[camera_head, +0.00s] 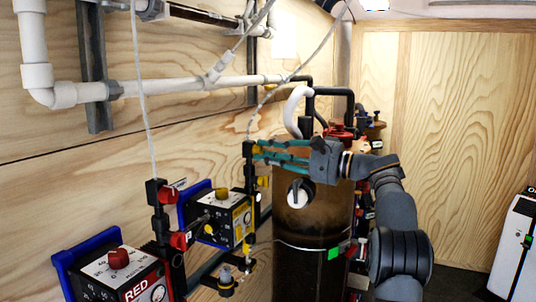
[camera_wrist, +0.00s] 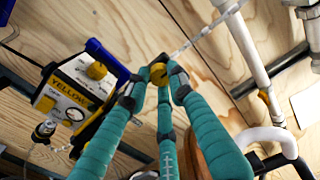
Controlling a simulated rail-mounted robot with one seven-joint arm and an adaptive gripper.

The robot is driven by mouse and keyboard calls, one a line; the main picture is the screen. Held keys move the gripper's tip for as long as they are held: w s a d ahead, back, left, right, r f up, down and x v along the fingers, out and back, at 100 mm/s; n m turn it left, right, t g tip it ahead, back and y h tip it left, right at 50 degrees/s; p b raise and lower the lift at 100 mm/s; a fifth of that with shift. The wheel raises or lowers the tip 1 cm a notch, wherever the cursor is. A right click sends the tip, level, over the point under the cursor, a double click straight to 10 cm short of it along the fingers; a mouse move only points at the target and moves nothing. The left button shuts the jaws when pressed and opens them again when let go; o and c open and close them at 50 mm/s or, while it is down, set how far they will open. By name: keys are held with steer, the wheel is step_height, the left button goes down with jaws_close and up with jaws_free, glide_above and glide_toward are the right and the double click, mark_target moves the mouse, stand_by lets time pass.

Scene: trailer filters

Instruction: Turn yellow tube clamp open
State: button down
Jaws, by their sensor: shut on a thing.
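The yellow tube clamp (camera_head: 249,150) is a black clamp with a yellow knob, on a thin clear tube in front of the wooden wall. My gripper (camera_head: 264,152) reaches it from the right with its teal fingers. In the wrist view the yellow knob (camera_wrist: 158,74) sits between the fingertips of my gripper (camera_wrist: 160,88), which is shut on it. The fingers hide part of the clamp body, and I cannot tell how far the knob is turned.
A brown cylinder (camera_head: 312,222) stands just below my gripper. The yellow control box (camera_head: 222,218) and red control box (camera_head: 117,279) are on the wall to the left. A red clamp (camera_head: 165,192) hangs on another tube. White pipes (camera_head: 165,84) run above.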

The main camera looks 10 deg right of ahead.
steer(key=c, duration=1.5)
jaws_free()
steer(key=shift+d, duration=0.1)
steer(key=v, duration=1.2)
steer(key=x, duration=1.2)
steer(key=shift+m, duration=0.3)
